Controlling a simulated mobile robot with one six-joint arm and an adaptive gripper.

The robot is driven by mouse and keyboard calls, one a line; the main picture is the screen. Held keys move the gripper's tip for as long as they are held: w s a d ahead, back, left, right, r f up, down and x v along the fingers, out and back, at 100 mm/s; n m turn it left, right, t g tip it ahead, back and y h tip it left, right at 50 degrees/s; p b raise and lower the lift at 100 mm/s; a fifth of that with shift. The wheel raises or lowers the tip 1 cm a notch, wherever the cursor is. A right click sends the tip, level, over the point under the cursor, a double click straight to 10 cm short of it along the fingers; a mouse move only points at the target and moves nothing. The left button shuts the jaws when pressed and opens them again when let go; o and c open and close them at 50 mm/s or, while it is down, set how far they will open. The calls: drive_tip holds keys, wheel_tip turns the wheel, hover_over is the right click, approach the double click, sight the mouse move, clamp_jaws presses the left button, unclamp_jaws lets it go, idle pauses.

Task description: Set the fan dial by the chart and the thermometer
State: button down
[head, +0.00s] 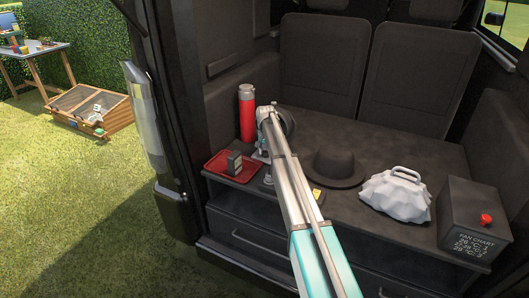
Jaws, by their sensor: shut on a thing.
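A dark box (468,220) at the right end of the cargo deck carries the fan chart (474,246) in pale print on its front. The chart has several lines of temperatures with numbers, too small to read surely. No thermometer can be made out for sure. My gripper (265,158) is low over the deck's left part, right of the red tray, far from the chart box. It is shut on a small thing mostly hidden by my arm.
A red tray (216,174) holds a small dark grey block (234,162). A red flask (247,116) stands behind it. A dark hat (338,168) and a crumpled white bag (396,196) lie right of my arm. Drawers (239,236) are below the deck.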

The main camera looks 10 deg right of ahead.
drive_tip(key=shift+c, duration=1.3)
unclamp_jaws()
drive_tip(key=shift+a, duration=0.1)
